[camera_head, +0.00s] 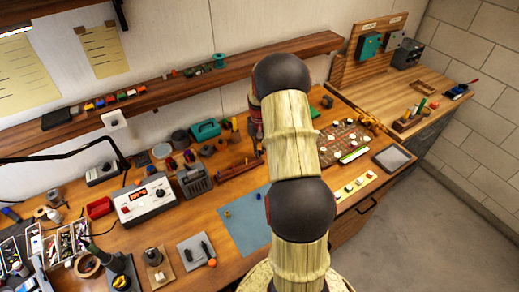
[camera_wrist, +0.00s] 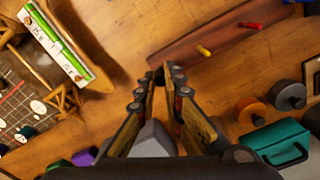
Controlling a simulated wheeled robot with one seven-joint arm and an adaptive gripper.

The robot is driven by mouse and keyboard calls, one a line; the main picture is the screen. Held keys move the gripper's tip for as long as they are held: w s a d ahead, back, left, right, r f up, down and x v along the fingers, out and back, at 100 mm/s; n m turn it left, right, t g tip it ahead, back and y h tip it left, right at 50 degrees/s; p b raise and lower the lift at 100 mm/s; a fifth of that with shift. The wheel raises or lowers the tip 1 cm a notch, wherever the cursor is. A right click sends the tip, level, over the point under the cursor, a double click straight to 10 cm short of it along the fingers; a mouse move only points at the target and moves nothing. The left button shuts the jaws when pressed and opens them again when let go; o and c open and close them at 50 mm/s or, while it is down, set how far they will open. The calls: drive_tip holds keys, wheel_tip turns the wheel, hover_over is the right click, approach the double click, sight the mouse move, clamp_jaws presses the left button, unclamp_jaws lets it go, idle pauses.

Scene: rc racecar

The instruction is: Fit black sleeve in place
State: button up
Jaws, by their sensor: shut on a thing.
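My gripper (camera_wrist: 159,78) shows in the wrist view, its two long fingers converging on a small dark piece at the tips. This piece looks like the black sleeve (camera_wrist: 159,76), but it is mostly hidden between the fingers and its shape is unclear. A brown wooden board (camera_wrist: 215,35) lies beyond the fingertips, with a yellow peg (camera_wrist: 203,50) and a red peg (camera_wrist: 251,25) on it. I cannot tell the height of the fingertips above the bench. In the head view my arm hides most of the gripper; the board (camera_head: 238,169) shows left of the arm.
A teal case (camera_wrist: 280,143) and dark round parts (camera_wrist: 289,96) lie at right in the wrist view. A circuit-like panel (camera_wrist: 18,112) and a green-white strip (camera_wrist: 62,50) are at left. A shelf (camera_head: 150,98) runs along the wall. The blue mat (camera_head: 245,222) is largely clear.

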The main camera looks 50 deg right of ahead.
drive_tip(key=shift+f+b, duration=0.5)
drive_tip(key=shift+f, duration=0.55)
drive_tip(key=o, duration=0.7)
drive_tip(key=shift+o, duration=0.5)
drive_tip(key=o, duration=0.3)
drive_tip(key=shift+o, duration=0.2)
drive_tip(key=shift+r, duration=0.1)
drive_tip(key=shift+r+p, duration=2.5)
drive_tip(key=shift+r, duration=1.95)
